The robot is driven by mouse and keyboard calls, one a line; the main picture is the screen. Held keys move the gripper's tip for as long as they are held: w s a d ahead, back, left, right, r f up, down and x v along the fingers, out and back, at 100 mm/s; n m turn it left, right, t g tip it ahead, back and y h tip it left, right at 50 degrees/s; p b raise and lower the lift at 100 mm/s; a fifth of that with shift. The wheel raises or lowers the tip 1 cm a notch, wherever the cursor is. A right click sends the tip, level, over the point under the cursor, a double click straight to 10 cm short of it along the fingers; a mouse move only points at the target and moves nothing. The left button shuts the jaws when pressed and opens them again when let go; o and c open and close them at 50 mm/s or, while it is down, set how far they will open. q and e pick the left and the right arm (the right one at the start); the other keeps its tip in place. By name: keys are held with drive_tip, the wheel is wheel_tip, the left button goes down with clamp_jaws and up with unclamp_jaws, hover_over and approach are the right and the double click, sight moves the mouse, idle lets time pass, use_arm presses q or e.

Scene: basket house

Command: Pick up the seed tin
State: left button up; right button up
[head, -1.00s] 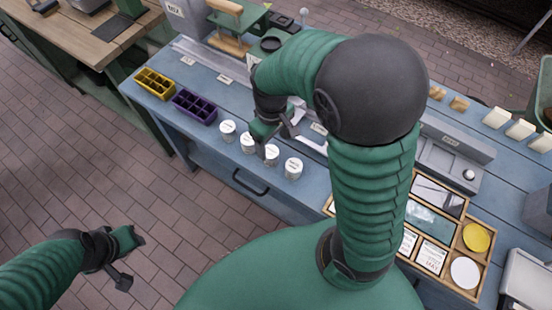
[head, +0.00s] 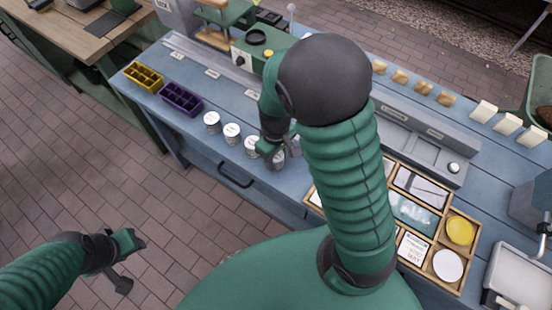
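Several small seed tins with white lids stand in a row near the front edge of the blue bench: one at the left end (head: 212,122), one beside it (head: 232,133), a third (head: 251,146) and one at the right end (head: 278,161). My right gripper (head: 278,152) is down at the right-end tin and partly covers it. Its fingers look to be around that tin, but I cannot tell whether they touch it. My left gripper (head: 133,262) is open and empty over the brick floor, away from the bench.
A yellow divided tray (head: 144,77) and a purple one (head: 181,99) sit at the bench's left end. A wooden compartment box (head: 455,250) lies right of my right arm. A grey tray unit (head: 425,140) stands behind it. A drawer handle (head: 235,177) is on the bench front.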

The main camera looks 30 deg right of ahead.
drive_tip(key=shift+w+f, duration=0.1)
drive_tip(key=c, duration=0.5)
drive_tip(key=shift+c, duration=1.1)
drive_tip(key=shift+a, duration=0.25)
drive_tip(key=shift+c, duration=0.4)
